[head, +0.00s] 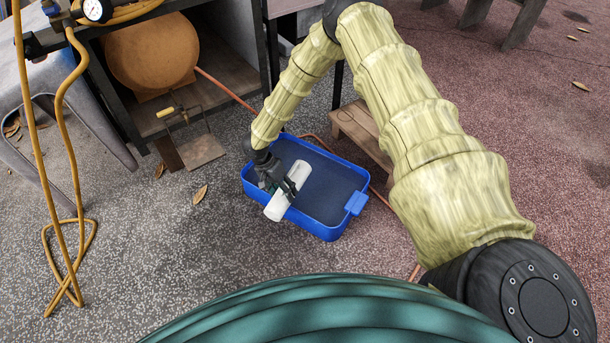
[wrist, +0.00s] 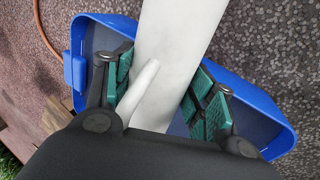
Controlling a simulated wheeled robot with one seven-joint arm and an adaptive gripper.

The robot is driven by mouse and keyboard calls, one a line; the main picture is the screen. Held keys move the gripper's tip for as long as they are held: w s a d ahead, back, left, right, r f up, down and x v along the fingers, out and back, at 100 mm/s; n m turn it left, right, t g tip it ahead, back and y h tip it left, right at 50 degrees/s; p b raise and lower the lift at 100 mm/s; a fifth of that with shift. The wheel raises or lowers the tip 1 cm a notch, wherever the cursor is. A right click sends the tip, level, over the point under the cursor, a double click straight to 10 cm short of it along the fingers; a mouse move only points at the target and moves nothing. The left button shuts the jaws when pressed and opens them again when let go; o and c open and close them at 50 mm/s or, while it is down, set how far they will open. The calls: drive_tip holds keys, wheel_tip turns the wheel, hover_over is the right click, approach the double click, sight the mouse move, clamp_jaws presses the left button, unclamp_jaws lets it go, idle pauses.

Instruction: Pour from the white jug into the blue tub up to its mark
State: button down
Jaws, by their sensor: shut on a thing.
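The white jug (head: 289,190) is in my gripper (head: 280,181), tilted well over above the left part of the blue tub. In the wrist view the jug (wrist: 176,62) passes between the green finger pads of my gripper (wrist: 160,100), and a white handle-like part juts toward the palm. The blue tub (head: 335,229) stands on the ground below, and its rim also shows in the wrist view (wrist: 262,98). The tub's inside looks dark grey-blue. I cannot make out a mark, a liquid level or a stream. The jug's mouth is not clearly visible.
A wooden pallet or step (head: 362,132) stands close behind the tub. An orange hose (head: 225,89) runs past it. A cart with a rounded tank (head: 150,52) is at the upper left, with yellow hoses (head: 75,150) hanging down. The paving left of the tub is mostly clear.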

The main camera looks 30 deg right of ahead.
drive_tip(key=shift+s+a+f+t+h+b, duration=0.1)
drive_tip(key=shift+a+f+t+h+b, duration=0.3)
drive_tip(key=shift+b, duration=0.3)
drive_tip(key=shift+s+h, duration=0.15)
drive_tip(key=shift+h, duration=0.15)
drive_tip(key=shift+a+b, duration=0.1)
drive_tip(key=shift+b, duration=0.25)
